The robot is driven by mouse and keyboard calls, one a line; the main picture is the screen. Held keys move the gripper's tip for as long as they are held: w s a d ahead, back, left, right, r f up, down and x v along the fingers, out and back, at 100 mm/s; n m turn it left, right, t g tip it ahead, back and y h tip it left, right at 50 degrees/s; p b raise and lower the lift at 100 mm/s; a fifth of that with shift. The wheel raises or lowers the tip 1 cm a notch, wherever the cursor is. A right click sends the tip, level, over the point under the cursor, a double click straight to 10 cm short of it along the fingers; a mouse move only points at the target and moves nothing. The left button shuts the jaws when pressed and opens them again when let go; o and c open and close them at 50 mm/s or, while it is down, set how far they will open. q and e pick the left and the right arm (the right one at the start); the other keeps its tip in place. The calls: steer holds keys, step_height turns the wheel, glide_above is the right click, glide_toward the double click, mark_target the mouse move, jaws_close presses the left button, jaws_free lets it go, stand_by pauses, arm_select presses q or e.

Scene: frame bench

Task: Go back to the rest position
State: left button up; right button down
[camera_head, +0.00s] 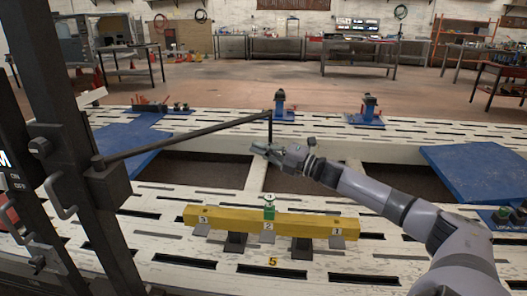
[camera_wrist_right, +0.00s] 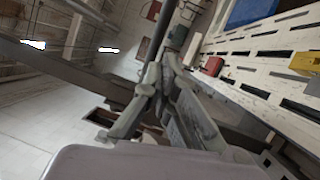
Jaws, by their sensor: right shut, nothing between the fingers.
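My right arm reaches in from the lower right in the head view. Its gripper (camera_head: 262,150) is over the dark gap in the middle of the white slotted bench (camera_head: 380,150), beyond the yellow beam (camera_head: 310,225). The gripper is shut and empty, and it also shows in the right wrist view (camera_wrist_right: 158,75). The beam lies level on dark supports with numbered tags and has a green clamp (camera_head: 269,207) at its middle. My left gripper is out of view.
Blue plates (camera_head: 478,172) lie at the bench's right and left. Two blue-based fixtures (camera_head: 366,112) stand at the back. A thin dark rod (camera_head: 190,138) extends from the dark frame (camera_head: 75,130) at left toward the gripper. The floor behind is mostly clear.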

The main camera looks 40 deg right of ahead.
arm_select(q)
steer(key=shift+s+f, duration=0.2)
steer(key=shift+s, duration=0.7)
arm_select(e)
steer(key=shift+s+d+f, duration=0.1)
steer(key=shift+s+d, duration=0.15)
